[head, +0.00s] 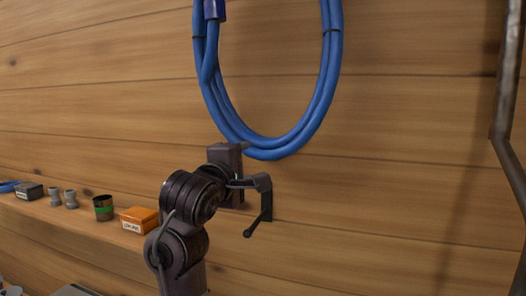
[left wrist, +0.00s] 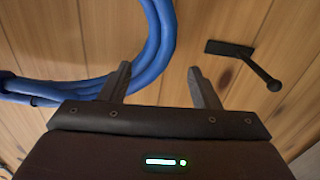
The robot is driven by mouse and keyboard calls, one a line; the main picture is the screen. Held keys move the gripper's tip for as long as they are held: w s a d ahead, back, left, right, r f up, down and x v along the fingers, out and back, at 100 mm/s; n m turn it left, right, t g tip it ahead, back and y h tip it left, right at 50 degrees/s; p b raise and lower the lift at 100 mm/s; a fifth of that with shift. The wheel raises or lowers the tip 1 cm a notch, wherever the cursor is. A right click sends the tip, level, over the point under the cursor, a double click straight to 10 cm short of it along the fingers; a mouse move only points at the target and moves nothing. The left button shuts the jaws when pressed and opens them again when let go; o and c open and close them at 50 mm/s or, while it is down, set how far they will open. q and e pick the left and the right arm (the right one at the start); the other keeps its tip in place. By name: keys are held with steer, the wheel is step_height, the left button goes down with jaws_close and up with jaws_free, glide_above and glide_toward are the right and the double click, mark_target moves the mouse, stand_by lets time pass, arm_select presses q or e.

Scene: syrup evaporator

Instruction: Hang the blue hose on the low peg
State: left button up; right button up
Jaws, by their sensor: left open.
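The blue hose (head: 331,62) hangs in a coil against the plank wall in the head view, its top out of frame. Its lower curve also shows in the left wrist view (left wrist: 158,45), passing behind the left fingertip. The low peg (head: 256,220) is a dark plate on the wall with a rod ending in a ball, just below the coil. The peg also shows in the left wrist view (left wrist: 252,66), bare, right of the fingers. My left gripper (head: 248,181) is open and empty at the coil's lower edge, beside the peg. My right gripper is not in view.
A ledge at the left bears an orange box (head: 139,219), a dark jar with a green band (head: 103,208), small grey fittings (head: 71,199) and a dark box (head: 29,191). A metal pipe (head: 507,110) runs down at the right. The wall between is clear.

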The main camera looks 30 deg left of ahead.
mark_target(269, 150)
arm_select(q)
steer(key=x, duration=1.6)
steer(key=shift+d, duration=0.1)
steer(key=c, duration=1.1)
jaws_close()
steer(key=shift+f, duration=0.1)
